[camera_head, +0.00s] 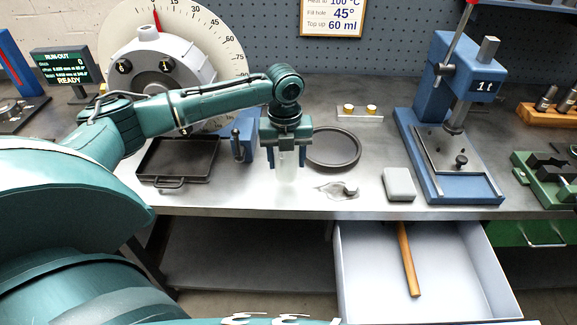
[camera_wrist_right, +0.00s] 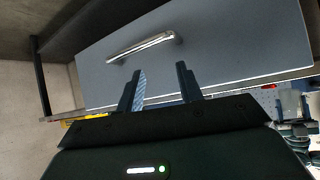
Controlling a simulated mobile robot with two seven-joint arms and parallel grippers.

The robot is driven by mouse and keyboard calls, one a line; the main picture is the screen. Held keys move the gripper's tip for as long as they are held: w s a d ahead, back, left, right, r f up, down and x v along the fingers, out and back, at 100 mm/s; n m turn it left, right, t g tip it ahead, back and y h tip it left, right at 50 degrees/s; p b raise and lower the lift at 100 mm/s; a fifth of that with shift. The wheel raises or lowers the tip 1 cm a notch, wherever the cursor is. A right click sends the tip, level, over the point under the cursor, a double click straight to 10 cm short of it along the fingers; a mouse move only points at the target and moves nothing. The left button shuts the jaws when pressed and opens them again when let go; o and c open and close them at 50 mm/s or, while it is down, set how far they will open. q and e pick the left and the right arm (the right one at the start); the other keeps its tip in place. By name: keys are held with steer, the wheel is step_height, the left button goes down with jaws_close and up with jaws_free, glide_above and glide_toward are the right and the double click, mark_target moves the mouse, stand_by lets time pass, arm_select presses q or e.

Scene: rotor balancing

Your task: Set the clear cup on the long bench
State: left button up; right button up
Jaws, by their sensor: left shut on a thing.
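My left gripper (camera_head: 286,150) points down over the front part of the long bench (camera_head: 235,196) and is shut on the clear cup (camera_head: 287,172). The cup is upright, translucent and hard to see against the grey top; its upper part is between the fingers. I cannot tell whether its base touches the bench. My right gripper (camera_wrist_right: 160,90) shows in the right wrist view with its two fingers apart and nothing between them, in front of a grey drawer front with a metal handle (camera_wrist_right: 145,46).
A black tray (camera_head: 178,158) lies left of the cup, a dark round ring (camera_head: 358,148) behind right. A small metal piece (camera_head: 345,190) and a grey block (camera_head: 398,184) lie to the right, before the blue press (camera_head: 432,95). An open drawer (camera_head: 365,285) holding a wooden handle (camera_head: 408,258) juts out below.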

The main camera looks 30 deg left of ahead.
mark_target(287, 169)
arm_select(q)
steer(key=shift+f, duration=1.8)
steer(key=shift+f, duration=0.1)
steer(key=o, duration=1)
steer(key=shift+c, duration=0.2)
step_height(287, 169, up, 12)
steer(key=shift+b, duration=0.35)
steer(key=shift+a, duration=0.1)
